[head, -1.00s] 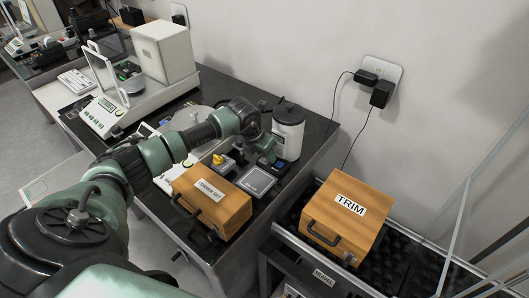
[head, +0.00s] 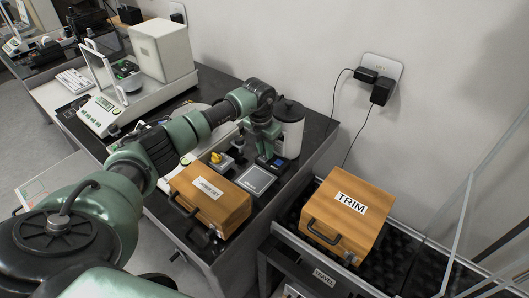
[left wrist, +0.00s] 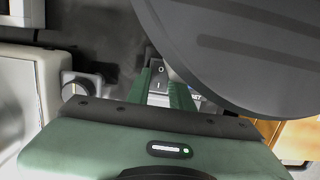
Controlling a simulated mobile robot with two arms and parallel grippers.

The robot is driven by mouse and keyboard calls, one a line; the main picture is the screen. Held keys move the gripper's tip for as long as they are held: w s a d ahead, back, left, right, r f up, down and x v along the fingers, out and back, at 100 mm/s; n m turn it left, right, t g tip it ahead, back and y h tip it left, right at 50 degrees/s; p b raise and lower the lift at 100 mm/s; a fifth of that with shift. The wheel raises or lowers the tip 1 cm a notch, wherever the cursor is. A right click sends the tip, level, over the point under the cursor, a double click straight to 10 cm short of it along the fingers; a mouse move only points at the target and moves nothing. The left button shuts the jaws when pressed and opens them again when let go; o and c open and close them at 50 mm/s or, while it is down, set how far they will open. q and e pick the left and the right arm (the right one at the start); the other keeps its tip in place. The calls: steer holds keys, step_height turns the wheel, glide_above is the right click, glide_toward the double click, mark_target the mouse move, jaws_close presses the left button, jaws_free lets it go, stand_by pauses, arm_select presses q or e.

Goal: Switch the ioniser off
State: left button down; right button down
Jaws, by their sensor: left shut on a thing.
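My left gripper (head: 264,157) points down beside a white cylinder with a dark lid (head: 289,133) on the dark table. In the left wrist view the fingers (left wrist: 162,92) stand either side of a small unit with a dark rocker switch (left wrist: 160,78) marked O and I; I take this to be the ioniser's switch. The gripper is shut on this unit. I cannot tell which way the rocker is tipped. The round dark lid (left wrist: 245,50) fills the upper right of the wrist view. My right gripper is not in view.
A wooden box with a white label (head: 209,199) and a grey square pad (head: 255,180) are near the gripper. A yellow-topped item (head: 221,159) sits left of it. A balance (head: 103,115) is further left. The TRIM box (head: 343,218) stands right, beyond a gap.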

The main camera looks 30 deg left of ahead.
mark_target(263, 156)
arm_select(q)
steer(key=c, duration=1.2)
jaws_free()
steer(key=shift+c, duration=0.2)
step_height(263, 156, up, 8)
steer(key=s+b, duration=0.1)
steer(key=shift+f, duration=0.15)
